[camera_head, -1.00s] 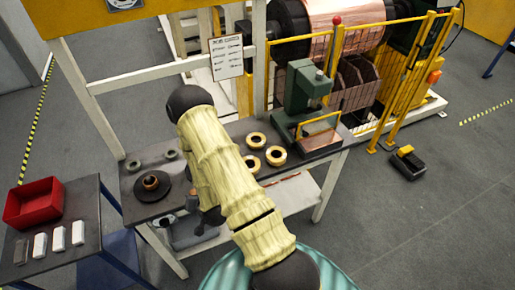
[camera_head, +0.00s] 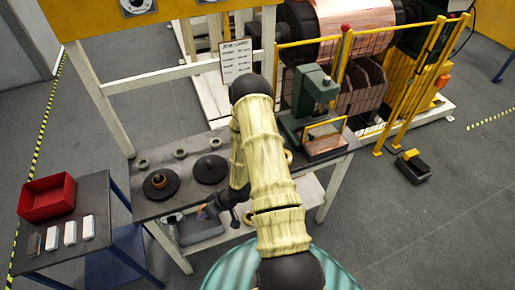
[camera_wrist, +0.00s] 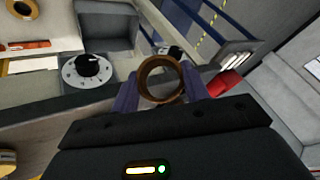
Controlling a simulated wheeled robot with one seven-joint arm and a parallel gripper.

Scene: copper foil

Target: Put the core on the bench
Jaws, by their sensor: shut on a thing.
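My gripper (camera_wrist: 160,88) is shut on the core, a brown-copper ring (camera_wrist: 144,80), with its purple fingers on either side in the wrist view. In the head view my gripper (camera_head: 204,211) is small, low and in front of the bench's front edge, partly behind my arm; the core is hard to make out there. The bench (camera_head: 150,207) has a dark grey top and pale legs. On its left part lie a dark disc with a brown ring on it (camera_head: 160,181) and a bare dark disc with a central stub (camera_head: 210,169).
Small grey rings (camera_head: 181,153) lie at the bench's back. A green press (camera_head: 312,92) stands at its right. My arm hides the middle. A grey bin (camera_head: 200,230) sits below the bench. A side table at left holds a red tray (camera_head: 47,199) and pale blocks.

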